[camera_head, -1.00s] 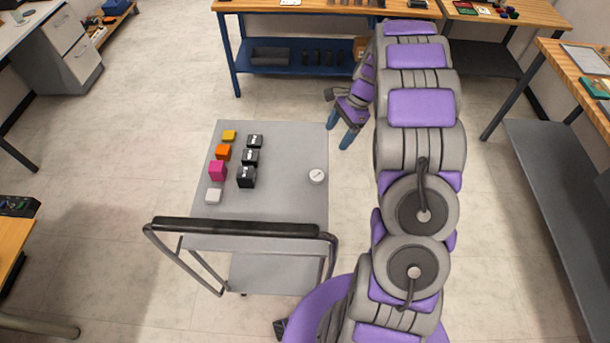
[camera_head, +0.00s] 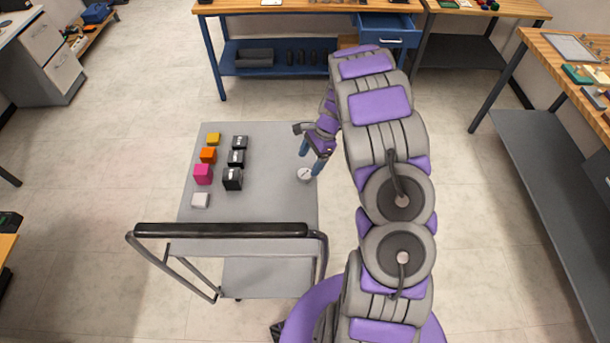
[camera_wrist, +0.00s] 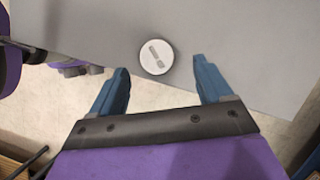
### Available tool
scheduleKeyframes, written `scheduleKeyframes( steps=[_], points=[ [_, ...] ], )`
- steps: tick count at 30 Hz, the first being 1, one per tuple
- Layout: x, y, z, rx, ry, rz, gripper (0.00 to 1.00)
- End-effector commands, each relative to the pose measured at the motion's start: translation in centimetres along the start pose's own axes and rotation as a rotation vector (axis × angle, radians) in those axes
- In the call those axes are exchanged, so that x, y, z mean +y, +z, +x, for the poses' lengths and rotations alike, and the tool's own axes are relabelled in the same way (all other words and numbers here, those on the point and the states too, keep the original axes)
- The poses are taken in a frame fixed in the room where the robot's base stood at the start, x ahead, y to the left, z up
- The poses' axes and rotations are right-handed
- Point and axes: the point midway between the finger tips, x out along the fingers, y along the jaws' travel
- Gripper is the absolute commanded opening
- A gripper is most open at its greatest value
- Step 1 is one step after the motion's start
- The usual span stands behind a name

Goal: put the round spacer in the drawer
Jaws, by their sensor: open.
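The round spacer (camera_head: 304,175) is a small white disc with a dark mark on top. It lies on the grey cart top (camera_head: 268,200) near its right edge. In the wrist view the spacer (camera_wrist: 156,57) is just beyond the fingertips, in line with the gap between them. My gripper (camera_head: 312,162) is open and empty, with its blue fingers close to the spacer; the wrist view shows the fingers (camera_wrist: 160,80) spread apart. The blue drawer (camera_head: 388,36) under the wooden bench at the back stands open; my arm partly covers the area beside it.
Yellow, orange, pink and white blocks (camera_head: 203,174) and several black blocks (camera_head: 233,178) stand on the cart's left half. The cart's dark handle (camera_head: 220,230) rises at the near edge. A blue shelf (camera_head: 300,68) is under the back bench.

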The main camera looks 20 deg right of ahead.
Motion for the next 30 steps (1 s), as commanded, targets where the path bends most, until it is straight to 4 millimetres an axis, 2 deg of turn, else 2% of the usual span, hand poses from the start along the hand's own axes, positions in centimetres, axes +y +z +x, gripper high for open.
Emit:
scheduleKeyframes(
  steps=[9,17,30],
  points=[
    [0.5,-0.3,4.4,-0.002,0.005,0.000,0.79],
    [0.5,-0.3,4.8,-0.002,0.003,0.000,0.79],
    [0.5,-0.4,4.8,-0.001,0.004,0.000,0.37]
  ],
)
